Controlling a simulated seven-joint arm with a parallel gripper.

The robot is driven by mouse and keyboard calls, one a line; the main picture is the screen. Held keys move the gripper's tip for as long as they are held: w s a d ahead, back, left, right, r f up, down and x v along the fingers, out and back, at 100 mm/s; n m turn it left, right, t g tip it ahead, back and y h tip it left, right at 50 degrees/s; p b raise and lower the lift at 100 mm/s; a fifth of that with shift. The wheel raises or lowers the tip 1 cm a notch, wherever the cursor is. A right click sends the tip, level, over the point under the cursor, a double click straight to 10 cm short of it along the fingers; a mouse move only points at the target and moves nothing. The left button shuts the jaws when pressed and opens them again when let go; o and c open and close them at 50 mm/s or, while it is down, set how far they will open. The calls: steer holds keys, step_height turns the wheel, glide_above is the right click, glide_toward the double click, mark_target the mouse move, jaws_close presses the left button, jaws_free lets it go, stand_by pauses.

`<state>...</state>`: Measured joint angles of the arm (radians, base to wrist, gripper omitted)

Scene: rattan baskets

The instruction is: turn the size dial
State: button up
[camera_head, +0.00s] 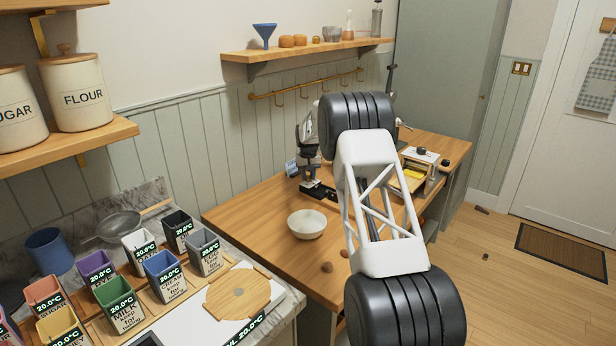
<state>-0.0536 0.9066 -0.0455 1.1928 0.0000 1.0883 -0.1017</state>
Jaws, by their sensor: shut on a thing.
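I cannot make out a size dial for certain in the head view. A pale machine (416,179) with a yellow part and dark round knobs (421,151) stands on the far right of the wooden counter, partly behind my arm. A dark and grey upright device (308,150) with a black base stands just left of my arm. My white and black arm crosses the middle of the view. My gripper does not show clearly, and the arm hides the counter behind it.
A white bowl (307,224) sits on the wooden counter (255,215). Several labelled bins (118,303) and a round wooden board (238,292) are at lower left. A shelf (310,50) and hook rail (305,84) are on the wall. The floor at right is mostly clear.

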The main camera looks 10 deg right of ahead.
mark_target(308, 177)
steer(key=n, duration=0.3)
steer(key=shift+r+n, duration=0.1)
steer(key=shift+n, duration=0.3)
steer(key=n, duration=0.4)
stand_by(0.3)
steer(key=o, duration=0.9)
steer(key=shift+r, duration=3.85)
